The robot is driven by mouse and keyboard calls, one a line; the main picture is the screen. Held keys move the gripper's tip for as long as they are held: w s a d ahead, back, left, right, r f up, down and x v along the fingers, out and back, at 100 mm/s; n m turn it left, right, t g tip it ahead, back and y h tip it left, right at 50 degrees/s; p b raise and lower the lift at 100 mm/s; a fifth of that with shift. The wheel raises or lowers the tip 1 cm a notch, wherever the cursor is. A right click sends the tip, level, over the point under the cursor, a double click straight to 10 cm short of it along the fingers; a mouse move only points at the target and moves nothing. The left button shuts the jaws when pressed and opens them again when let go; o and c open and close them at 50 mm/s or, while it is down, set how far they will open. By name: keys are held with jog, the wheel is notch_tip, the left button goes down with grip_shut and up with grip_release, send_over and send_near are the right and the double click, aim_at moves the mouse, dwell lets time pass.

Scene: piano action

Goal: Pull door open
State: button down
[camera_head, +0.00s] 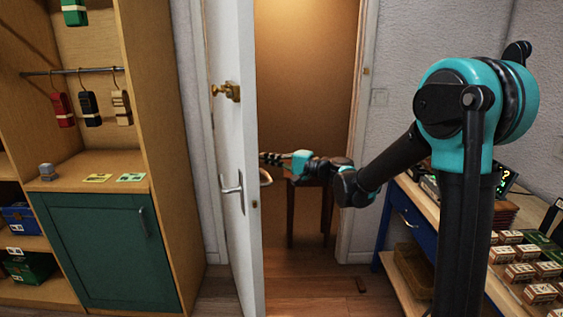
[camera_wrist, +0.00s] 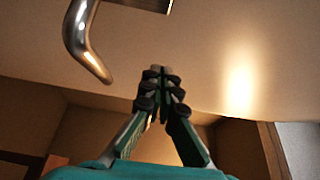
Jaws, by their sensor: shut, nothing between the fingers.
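The white door (camera_head: 235,130) stands ajar, seen nearly edge-on in the head view, with the doorway open to its right. A silver lever handle (camera_head: 232,188) and a brass knob (camera_head: 227,91) are on its left face. My gripper (camera_head: 266,157) is beside the door's right face, close to a brass-toned handle (camera_head: 265,177) on that side. In the wrist view my gripper (camera_wrist: 158,75) is shut and empty, its fingertips together. A curved metal handle (camera_wrist: 88,45) shows there at upper left, apart from the fingers. The door's surface (camera_wrist: 200,60) fills the upper part.
A wooden cabinet (camera_head: 160,130) with a green door (camera_head: 105,245) stands left of the door. A small dark table (camera_head: 308,190) stands beyond the doorway. A workbench (camera_head: 470,240) with several small boxes is at right. Wooden floor shows in the doorway.

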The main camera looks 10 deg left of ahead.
jog(key=shift+s+a, duration=1.15)
jog(key=shift+a, duration=0.3)
